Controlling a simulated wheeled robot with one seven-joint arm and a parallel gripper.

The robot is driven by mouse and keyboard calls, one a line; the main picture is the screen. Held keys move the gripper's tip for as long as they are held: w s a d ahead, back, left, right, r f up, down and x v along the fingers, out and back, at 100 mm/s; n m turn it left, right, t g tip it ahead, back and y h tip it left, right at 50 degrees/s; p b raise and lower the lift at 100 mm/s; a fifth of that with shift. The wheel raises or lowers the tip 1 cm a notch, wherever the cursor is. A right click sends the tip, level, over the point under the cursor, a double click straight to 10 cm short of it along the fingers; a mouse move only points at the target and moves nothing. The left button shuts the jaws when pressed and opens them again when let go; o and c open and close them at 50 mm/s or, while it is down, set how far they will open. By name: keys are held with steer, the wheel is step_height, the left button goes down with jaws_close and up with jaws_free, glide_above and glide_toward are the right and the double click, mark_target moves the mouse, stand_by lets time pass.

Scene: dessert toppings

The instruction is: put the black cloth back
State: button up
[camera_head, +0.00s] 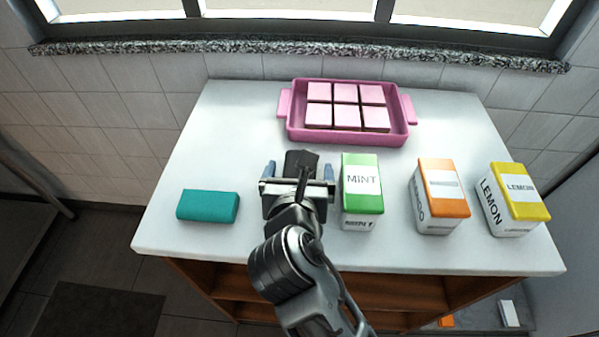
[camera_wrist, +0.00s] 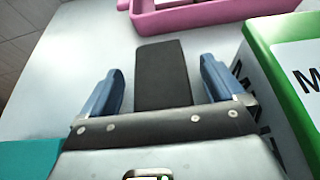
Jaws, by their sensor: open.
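The black cloth (camera_wrist: 162,72) is a dark folded block on the white table, between and beyond my two blue fingertips in the wrist view. In the head view its dark end (camera_head: 301,158) shows just past my wrist, partly hidden by my arm. My gripper (camera_head: 299,169) is open, with one finger on each side of the cloth. In the wrist view my gripper (camera_wrist: 161,68) shows a gap between each finger and the cloth. I cannot tell how high the fingers are above the table.
A green MINT box (camera_head: 362,190) stands close to the right of my gripper. An orange box (camera_head: 438,196) and a yellow LEMON box (camera_head: 513,199) stand further right. A teal block (camera_head: 208,206) lies at left. A pink tray (camera_head: 350,136) with several pink squares is behind. The table's left back is clear.

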steer(key=shift+w, duration=0.1)
steer(key=c, duration=1.1)
steer(key=shift+c, duration=0.2)
steer(key=shift+r, duration=0.1)
